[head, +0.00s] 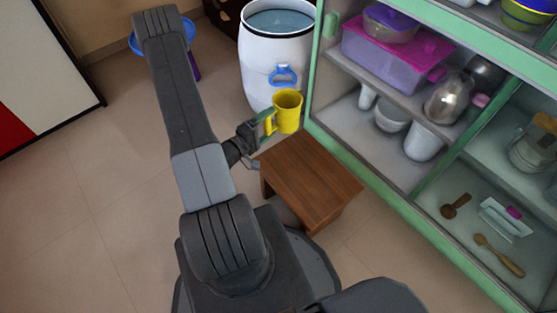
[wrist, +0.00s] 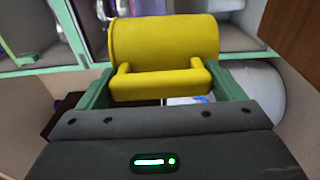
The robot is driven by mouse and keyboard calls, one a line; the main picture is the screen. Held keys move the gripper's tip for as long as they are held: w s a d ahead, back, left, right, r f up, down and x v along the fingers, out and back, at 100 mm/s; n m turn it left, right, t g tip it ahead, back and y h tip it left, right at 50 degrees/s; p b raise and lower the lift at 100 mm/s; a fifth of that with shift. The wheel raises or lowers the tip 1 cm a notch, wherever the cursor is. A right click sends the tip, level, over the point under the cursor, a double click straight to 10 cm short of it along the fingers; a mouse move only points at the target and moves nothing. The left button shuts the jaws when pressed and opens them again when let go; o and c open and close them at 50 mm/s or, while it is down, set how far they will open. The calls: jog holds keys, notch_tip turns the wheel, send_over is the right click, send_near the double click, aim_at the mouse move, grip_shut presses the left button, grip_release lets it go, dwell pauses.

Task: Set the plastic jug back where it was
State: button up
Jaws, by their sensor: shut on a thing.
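The plastic jug is yellow with a side handle. In the head view the jug (head: 288,111) is upright in the air, just beyond the far edge of a small wooden stool (head: 310,178) and in front of the white barrel. My gripper (head: 268,122) is shut on the jug's handle, on the jug's left side. In the wrist view the jug (wrist: 165,40) fills the upper middle, with its handle (wrist: 160,85) between the green fingers of my gripper (wrist: 163,92). The jug's base does not touch the stool top.
A white barrel (head: 262,60) full of water, with a blue handle on its front, stands behind the jug. A green-framed shelf cabinet (head: 375,165) with containers and jars stands to the right. The stool top is bare. Open tiled floor (head: 110,180) lies to the left.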

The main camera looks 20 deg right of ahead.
jog(key=s+d+f+m+g+b, duration=0.1)
jog(key=s+f+m+g+b, duration=0.2)
jog(key=s+f+g, duration=0.2)
notch_tip(320, 180, down, 2)
jog(key=shift+s+d+f+h+b, duration=0.2)
jog(key=shift+s+f+h+b, duration=0.05)
jog(key=shift+h+b, duration=0.15)
jog(key=shift+f, duration=0.1)
jog(key=shift+f+b, duration=2.25)
jog(key=shift+f, duration=0.6)
jog(key=shift+f+b, duration=0.65)
jog(key=shift+f, duration=0.05)
jog(key=o, duration=1.6)
jog(key=shift+a, duration=0.25)
